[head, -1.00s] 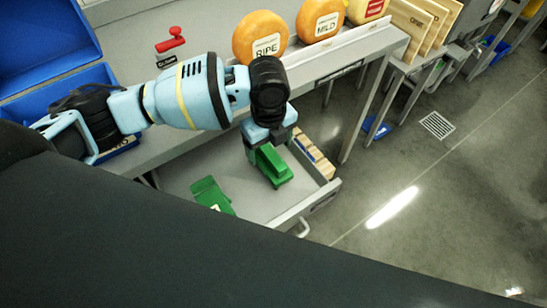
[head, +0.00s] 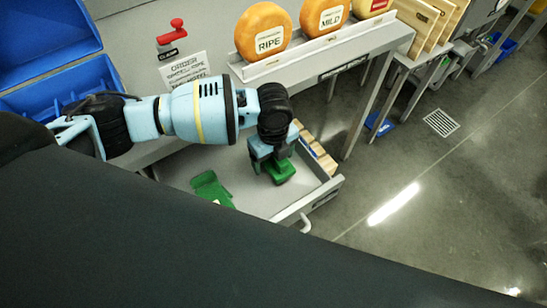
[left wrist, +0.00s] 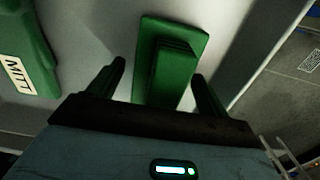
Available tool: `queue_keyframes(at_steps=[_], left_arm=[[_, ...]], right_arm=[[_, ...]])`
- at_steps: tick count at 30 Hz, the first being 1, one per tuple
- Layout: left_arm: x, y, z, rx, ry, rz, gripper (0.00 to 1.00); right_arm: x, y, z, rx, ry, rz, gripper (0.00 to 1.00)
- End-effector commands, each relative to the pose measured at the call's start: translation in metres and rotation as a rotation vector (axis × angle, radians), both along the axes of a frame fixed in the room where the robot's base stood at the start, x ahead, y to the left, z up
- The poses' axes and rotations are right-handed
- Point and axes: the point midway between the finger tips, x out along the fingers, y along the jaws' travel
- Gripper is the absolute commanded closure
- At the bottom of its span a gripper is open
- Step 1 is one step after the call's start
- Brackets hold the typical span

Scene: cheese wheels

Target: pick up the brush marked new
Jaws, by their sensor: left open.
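A green object with a flat base and a raised narrower block (head: 282,175) lies in the open grey drawer; it may be a brush, and no word "new" is readable on it. It also shows in the left wrist view (left wrist: 174,45). My left gripper (head: 270,164) is open above it, pointing down. In the left wrist view its fingers (left wrist: 158,70) stand on either side of the near end of the green object, not closed on it. My right gripper is in neither view.
A green mitt (head: 209,187) marked MITT lies in the drawer to the left. Wooden pieces (head: 317,152) lie along the drawer's right side. The drawer (head: 262,205) has raised walls. Cheese wheels marked RIPE (head: 264,32) and MILD (head: 325,18) stand on the counter above.

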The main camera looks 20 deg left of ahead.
Motion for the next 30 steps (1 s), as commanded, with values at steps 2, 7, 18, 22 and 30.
queue_keyframes(at_steps=[2, 7, 18, 22, 30], left_arm=[[0.000, 0.000, 0.000, 0.000, 0.000, 0.000, 0.22], [0.000, 0.000, 0.001, 0.000, 0.000, 0.000, 0.39], [0.000, 0.000, 0.001, -0.001, -0.001, 0.000, 0.75], [0.000, 0.000, 0.002, -0.001, -0.002, 0.000, 0.75], [0.001, -0.001, 0.037, -0.002, -0.006, 0.000, 0.75]], right_arm=[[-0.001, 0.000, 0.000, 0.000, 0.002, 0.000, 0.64], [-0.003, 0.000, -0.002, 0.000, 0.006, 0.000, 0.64], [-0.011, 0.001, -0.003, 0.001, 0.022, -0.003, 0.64], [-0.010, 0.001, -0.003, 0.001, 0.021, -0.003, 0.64], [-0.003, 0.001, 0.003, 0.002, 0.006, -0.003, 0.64]])
